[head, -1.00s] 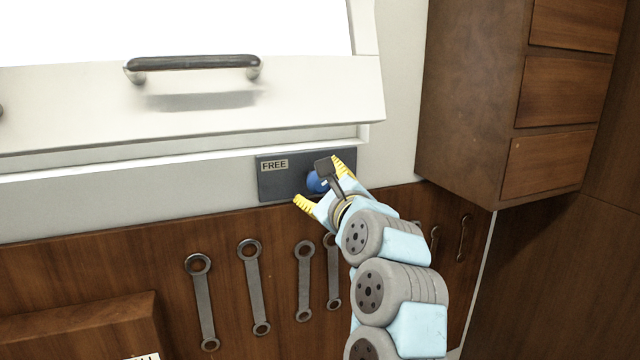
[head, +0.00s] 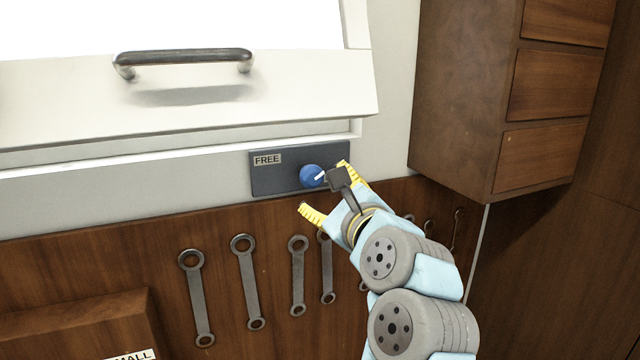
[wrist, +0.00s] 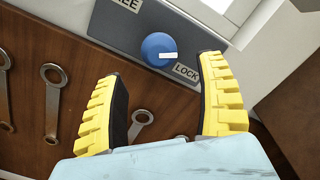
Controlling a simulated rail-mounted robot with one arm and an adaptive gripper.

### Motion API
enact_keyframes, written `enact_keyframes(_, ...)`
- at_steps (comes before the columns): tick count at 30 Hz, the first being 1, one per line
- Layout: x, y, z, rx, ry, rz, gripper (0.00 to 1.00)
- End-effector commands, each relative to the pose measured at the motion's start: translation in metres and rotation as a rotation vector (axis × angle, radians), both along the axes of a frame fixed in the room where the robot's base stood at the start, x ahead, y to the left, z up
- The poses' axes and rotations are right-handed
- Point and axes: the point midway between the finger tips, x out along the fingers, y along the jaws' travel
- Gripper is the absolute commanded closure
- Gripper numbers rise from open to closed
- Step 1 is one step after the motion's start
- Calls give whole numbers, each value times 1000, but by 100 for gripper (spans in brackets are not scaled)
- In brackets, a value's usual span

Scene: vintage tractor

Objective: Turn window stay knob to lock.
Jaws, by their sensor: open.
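The window stay knob (head: 312,175) is a round blue knob with a white pointer line, on a dark grey plate (head: 276,181) below the window. In the wrist view the knob (wrist: 159,49) has its white line pointing right, on the side of the LOCK label (wrist: 186,72). The FREE label (head: 267,160) is at the plate's left end; the LOCK label is hidden in the head view. My gripper (head: 324,190) is open and empty, its yellow fingers apart. In the wrist view the knob lies beyond the fingertips (wrist: 158,66), with no finger touching it.
The white window frame (head: 200,110) with its dark handle (head: 184,58) tilts out above the plate. Several wrenches (head: 245,282) hang on the wooden panel below. A wooden drawer cabinet (head: 465,100) stands out from the wall at right.

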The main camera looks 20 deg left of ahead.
Motion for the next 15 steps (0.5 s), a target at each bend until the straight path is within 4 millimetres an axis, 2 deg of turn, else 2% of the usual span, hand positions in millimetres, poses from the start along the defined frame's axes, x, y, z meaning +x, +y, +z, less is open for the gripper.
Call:
enact_keyframes(9,-28,-24,1,2,-2,0,28)
enact_keyframes(15,-39,-34,2,1,-4,0,28)
